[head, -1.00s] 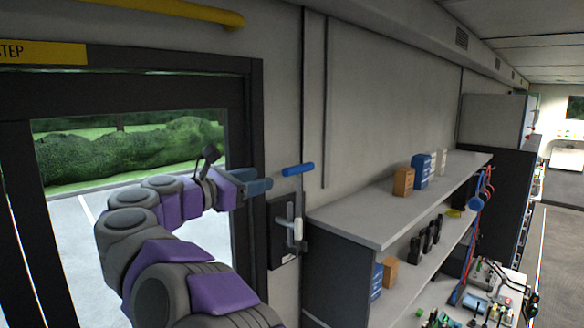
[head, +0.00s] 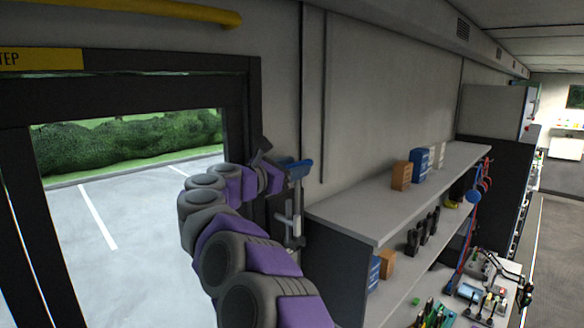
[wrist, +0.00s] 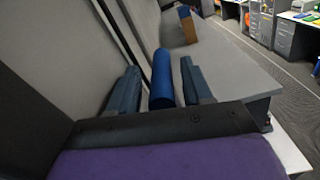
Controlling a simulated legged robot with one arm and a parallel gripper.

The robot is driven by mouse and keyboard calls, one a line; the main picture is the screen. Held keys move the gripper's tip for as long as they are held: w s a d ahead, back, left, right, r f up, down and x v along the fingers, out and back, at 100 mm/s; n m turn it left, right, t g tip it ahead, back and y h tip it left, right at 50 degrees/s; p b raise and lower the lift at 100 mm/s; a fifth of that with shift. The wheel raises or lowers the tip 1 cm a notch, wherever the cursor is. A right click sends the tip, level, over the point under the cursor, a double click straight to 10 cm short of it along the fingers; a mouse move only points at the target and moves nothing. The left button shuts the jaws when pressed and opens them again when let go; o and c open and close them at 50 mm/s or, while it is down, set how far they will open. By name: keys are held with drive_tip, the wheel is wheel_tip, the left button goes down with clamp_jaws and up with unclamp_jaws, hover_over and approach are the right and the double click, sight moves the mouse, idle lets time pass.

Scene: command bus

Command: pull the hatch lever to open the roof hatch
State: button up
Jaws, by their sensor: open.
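The hatch lever shows as a blue cylindrical handle (head: 302,168) on the wall, just right of the door frame. In the wrist view the blue handle (wrist: 162,78) lies lengthwise between the two fingers. My gripper (head: 286,166) is at the handle in the head view and partly covers it. In the wrist view my gripper (wrist: 160,88) is open, with a finger on each side of the handle and a visible gap to each. The roof hatch is not in view.
A grey latch handle (head: 296,222) is on the wall below the blue handle. A shelf unit (head: 345,222) with small boxes stands close on the right. A dark-framed doorway (head: 240,110) is on the left, with a yellow rail (head: 150,12) above it.

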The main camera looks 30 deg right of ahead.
clamp_jaws()
idle(0.3)
idle(0.3)
